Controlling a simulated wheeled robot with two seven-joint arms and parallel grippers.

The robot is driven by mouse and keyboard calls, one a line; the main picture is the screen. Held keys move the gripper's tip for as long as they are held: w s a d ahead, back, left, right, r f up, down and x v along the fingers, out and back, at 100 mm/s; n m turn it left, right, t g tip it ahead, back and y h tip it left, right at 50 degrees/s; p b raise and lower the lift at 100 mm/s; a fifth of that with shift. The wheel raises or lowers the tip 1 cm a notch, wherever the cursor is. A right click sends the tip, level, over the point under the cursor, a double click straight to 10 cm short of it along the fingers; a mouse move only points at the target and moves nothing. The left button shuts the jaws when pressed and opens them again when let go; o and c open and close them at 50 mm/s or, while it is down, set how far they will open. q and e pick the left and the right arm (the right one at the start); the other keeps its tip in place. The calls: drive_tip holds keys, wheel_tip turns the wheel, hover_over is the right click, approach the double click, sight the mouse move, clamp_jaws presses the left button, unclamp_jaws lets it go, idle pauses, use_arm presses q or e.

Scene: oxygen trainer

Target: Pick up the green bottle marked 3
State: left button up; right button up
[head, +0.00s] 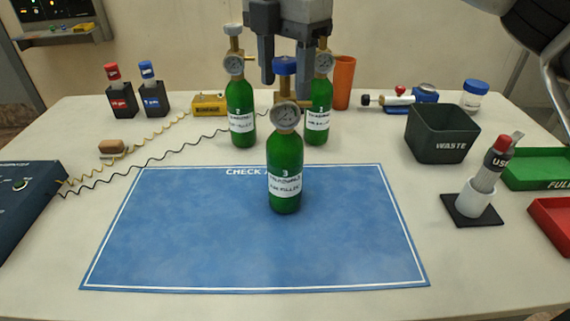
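The green bottle marked 3 (285,180) stands upright on the upper part of the blue mat (250,250). It has a white label, a round gauge and a blue valve knob on top. I see nothing held. My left gripper is not in view.
Two similar green bottles stand behind, one left (241,108) and one right (318,105). An orange cup (343,80) is at the back. A waste bin (440,140), a used-marker holder (475,205) and green (545,170) and red trays are right. The front mat is clear.

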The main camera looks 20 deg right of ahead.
clamp_jaws()
drive_tip(key=shift+r, duration=0.15)
idle(1.0)
